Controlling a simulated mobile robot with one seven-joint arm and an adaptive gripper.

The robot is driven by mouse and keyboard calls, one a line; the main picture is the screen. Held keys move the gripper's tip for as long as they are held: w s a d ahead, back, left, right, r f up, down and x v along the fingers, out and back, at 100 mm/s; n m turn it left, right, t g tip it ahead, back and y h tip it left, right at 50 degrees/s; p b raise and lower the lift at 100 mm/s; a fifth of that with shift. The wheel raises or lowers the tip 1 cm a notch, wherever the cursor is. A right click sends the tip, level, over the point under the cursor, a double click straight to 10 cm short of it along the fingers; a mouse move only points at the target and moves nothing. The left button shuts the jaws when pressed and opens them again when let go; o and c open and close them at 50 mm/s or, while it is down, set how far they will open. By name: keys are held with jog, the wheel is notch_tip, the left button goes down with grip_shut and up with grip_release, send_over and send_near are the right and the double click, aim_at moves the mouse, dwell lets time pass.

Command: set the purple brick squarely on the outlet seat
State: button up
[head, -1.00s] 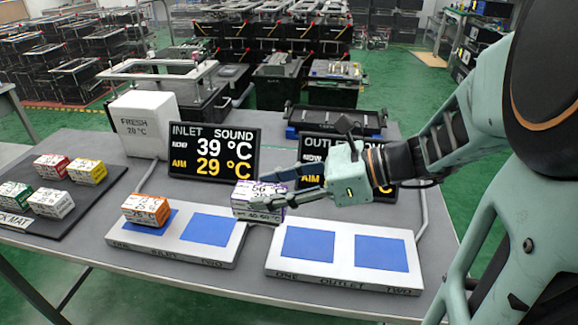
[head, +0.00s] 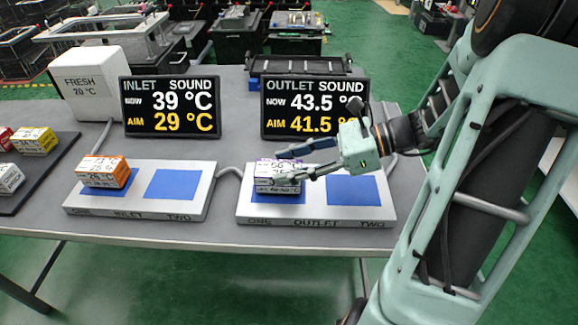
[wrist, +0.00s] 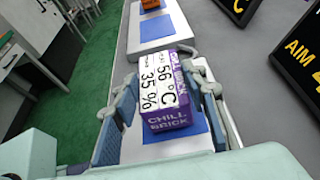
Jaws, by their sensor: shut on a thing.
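The purple brick (head: 279,176), with white label faces reading 56 °C and 35%, is at the blue pad marked ONE on the white outlet seat (head: 318,214). My gripper (head: 285,165) is shut on it from the right. In the wrist view the brick (wrist: 163,92) sits between the two fingers, over the blue pad (wrist: 180,133), which shows around it. Whether its underside touches the pad is hard to tell. The second outlet pad (head: 352,189), marked TWO, is bare. The outlet screen (head: 315,108) reads NOW 43.5 °C, AIM 41.5 °C.
An orange brick (head: 103,171) sits on pad ONE of the inlet seat (head: 140,205); inlet pad TWO (head: 172,184) is bare. The inlet screen (head: 171,105) reads 39 °C, aim 29 °C. Several bricks lie on a dark mat (head: 42,180) at left. A white FRESH box (head: 88,83) stands behind.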

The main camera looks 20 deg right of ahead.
jog(key=shift+f, duration=0.1)
jog(key=o, duration=1.4)
jog(key=shift+r, duration=0.2)
jog(key=p+v, duration=0.2)
jog(key=v, duration=1)
jog(key=shift+p, duration=0.3)
